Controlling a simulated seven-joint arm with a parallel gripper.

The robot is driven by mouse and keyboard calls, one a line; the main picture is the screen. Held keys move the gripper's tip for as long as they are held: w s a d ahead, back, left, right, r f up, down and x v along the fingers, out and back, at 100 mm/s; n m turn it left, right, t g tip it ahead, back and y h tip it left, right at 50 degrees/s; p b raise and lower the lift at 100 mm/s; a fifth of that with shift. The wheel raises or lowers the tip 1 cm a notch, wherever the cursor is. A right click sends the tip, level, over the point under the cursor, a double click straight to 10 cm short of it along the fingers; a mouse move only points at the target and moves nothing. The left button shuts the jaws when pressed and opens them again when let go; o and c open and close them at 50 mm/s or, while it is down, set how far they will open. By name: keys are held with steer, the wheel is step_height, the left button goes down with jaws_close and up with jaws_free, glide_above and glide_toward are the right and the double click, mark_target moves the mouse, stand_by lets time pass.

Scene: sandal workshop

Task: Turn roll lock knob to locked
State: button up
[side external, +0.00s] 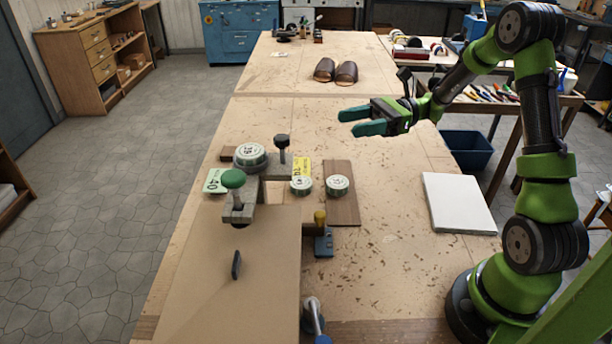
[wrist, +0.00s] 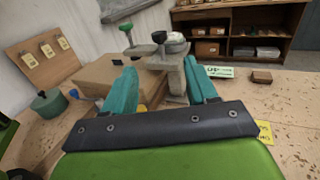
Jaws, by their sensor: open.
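A fixture stands on the bench. It has a green-topped knob (side external: 233,179) on a grey block and a black-topped knob (side external: 282,140) on a post behind it. No label I can read shows which is the roll lock knob. My gripper (side external: 350,122) is open and empty, in the air right of and behind the fixture. In the wrist view the green-topped knob (wrist: 125,27) and black-topped knob (wrist: 159,36) show beyond the fingers.
A white slab (side external: 457,202) lies at the bench's right edge.

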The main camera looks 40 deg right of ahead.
mark_target(282, 137)
steer(key=x, duration=1.6)
steer(key=shift+a, duration=0.45)
steer(key=c, duration=0.9)
